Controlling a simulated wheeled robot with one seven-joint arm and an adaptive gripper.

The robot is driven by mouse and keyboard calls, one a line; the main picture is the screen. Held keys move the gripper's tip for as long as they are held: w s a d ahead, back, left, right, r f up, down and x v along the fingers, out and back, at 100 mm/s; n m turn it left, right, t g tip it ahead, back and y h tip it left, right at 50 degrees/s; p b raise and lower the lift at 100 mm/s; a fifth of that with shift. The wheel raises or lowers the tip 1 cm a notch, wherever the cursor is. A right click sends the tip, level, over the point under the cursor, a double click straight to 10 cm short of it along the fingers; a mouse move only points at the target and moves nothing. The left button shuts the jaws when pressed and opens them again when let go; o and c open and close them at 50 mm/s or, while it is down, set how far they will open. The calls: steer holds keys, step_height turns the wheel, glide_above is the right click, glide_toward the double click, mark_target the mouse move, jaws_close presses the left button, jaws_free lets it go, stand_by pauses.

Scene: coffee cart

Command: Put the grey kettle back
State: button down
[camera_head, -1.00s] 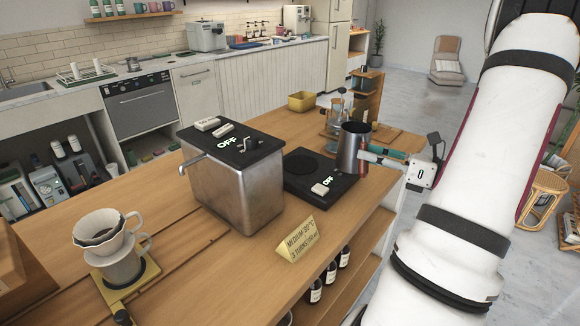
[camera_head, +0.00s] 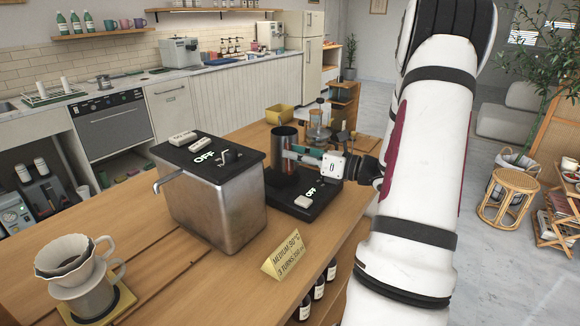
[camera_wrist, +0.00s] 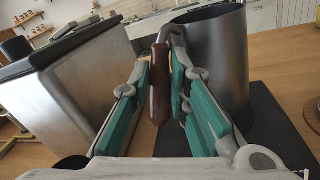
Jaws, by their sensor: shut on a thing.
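The grey kettle (camera_head: 284,146) is upright at the black hot plate (camera_head: 322,196), over its far-left part. I cannot tell whether its base touches the plate. My gripper (camera_head: 298,154) reaches in from the right. In the wrist view the teal-padded fingers of my gripper (camera_wrist: 161,88) are shut on the kettle's brown handle (camera_wrist: 159,85). The kettle's grey body (camera_wrist: 220,62) stands just right of the fingers there, with the dark plate (camera_wrist: 282,128) below it. The hot plate's display reads OFF.
A steel box machine (camera_head: 222,206) with a black top stands close left of the hot plate. A yellow sign (camera_head: 284,256) stands in front. Glassware (camera_head: 319,128) and a yellow bin (camera_head: 279,114) are behind. A dripper on a cup (camera_head: 80,268) is at front left.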

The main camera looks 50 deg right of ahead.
mark_target(290, 166)
steer(key=shift+w, duration=0.5)
steer(key=shift+w+a+f, duration=0.1)
steer(key=shift+w+f, duration=0.05)
steer(key=shift+f, duration=0.75)
steer(key=shift+w+f, duration=0.1)
steer(key=shift+f, duration=0.75)
steer(key=shift+f, duration=0.15)
steer(key=c, duration=1.5)
jaws_free()
steer(key=shift+f, duration=0.1)
steer(key=shift+s+r, duration=0.2)
steer(key=shift+s, duration=0.05)
steer(key=v, duration=1.1)
steer(key=shift+s+d, duration=0.2)
steer(key=shift+s, duration=0.05)
